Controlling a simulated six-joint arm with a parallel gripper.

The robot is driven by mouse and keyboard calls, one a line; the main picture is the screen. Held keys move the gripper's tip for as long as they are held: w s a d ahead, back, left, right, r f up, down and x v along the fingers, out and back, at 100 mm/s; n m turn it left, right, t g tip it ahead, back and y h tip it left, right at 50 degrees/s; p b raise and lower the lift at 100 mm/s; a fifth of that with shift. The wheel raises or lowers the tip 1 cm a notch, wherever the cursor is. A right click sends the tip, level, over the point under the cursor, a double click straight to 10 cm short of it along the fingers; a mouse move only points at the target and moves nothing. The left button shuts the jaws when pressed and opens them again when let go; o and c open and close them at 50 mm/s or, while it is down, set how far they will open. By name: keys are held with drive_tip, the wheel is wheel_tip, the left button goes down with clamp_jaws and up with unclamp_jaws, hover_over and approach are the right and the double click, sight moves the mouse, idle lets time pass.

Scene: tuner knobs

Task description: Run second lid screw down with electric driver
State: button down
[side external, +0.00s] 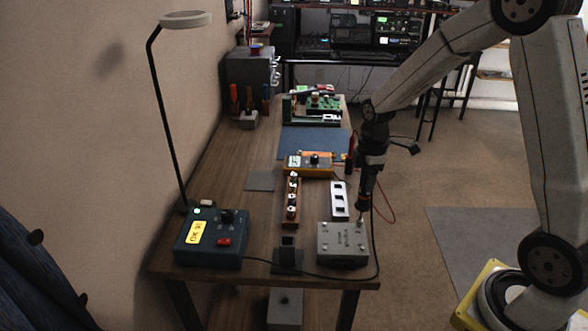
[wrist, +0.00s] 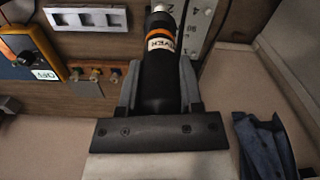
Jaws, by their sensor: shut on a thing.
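My gripper (side external: 369,168) is shut on a dark electric driver (side external: 364,199), which points down. In the wrist view, my gripper (wrist: 160,88) has one finger on each side of the black driver body (wrist: 162,72), which has an orange band and a pale label. A grey box with a lid (side external: 342,247) stands at the front right of the bench. The driver's tip is at the lid's far right corner. The screw there is too small to make out, and I cannot tell whether the bit touches it. Small marks show at other lid corners.
A teal control box (side external: 212,240) with a yellow display stands at the front left; a dark cable runs from it around the grey box. A dark stand (side external: 288,256), a wooden knob rack (side external: 291,202), a white slotted tray (side external: 339,201) and an orange meter (side external: 309,165) are nearby.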

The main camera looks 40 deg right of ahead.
drive_tip(key=shift+f, duration=0.6)
idle(1.8)
drive_tip(key=shift+r, duration=2.55)
